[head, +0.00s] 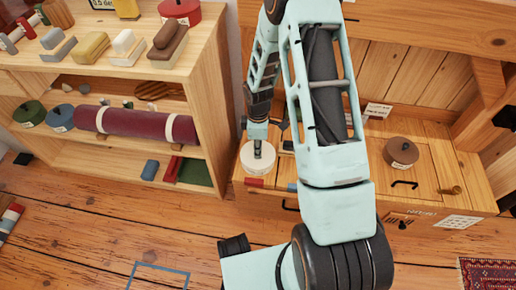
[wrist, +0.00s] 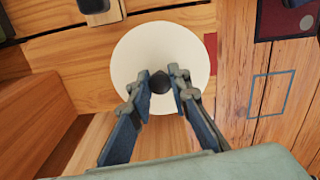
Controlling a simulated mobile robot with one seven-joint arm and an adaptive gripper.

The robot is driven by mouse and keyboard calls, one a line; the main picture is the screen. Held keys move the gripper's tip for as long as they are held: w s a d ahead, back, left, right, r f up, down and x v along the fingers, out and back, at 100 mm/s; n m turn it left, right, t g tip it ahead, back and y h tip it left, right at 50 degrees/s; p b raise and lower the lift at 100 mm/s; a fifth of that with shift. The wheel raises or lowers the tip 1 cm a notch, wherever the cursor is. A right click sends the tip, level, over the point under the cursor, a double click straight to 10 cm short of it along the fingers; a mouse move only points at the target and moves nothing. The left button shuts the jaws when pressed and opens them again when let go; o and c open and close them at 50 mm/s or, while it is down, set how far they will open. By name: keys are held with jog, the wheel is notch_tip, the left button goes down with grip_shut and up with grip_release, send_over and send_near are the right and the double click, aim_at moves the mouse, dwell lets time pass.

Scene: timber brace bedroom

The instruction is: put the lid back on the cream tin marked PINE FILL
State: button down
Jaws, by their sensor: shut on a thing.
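A round cream lid (head: 248,163) with a dark knob is at the left end of the wooden bench top. In the wrist view the cream lid (wrist: 135,50) is a plain pale disc, seen from above, with its dark knob (wrist: 160,80) at the middle. My gripper (head: 258,150) is above the lid with its fingers down around the knob. In the wrist view my gripper (wrist: 160,86) is shut on this knob from both sides. The disc hides whatever is under it, so I cannot tell whether it sits on the tin. No PINE FILL marking is readable.
A brown tin (head: 401,152) stands on the bench to the right. A red block (head: 255,182) lies just in front of the cream lid.

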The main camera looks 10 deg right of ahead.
jog(key=c, duration=1.2)
grip_release()
jog(key=shift+c, duration=0.2)
jog(key=shift+r+p, duration=2.6)
jog(key=shift+r, duration=0.9)
jog(key=shift+c, duration=0.6)
grip_shut()
jog(key=shift+f, duration=0.1)
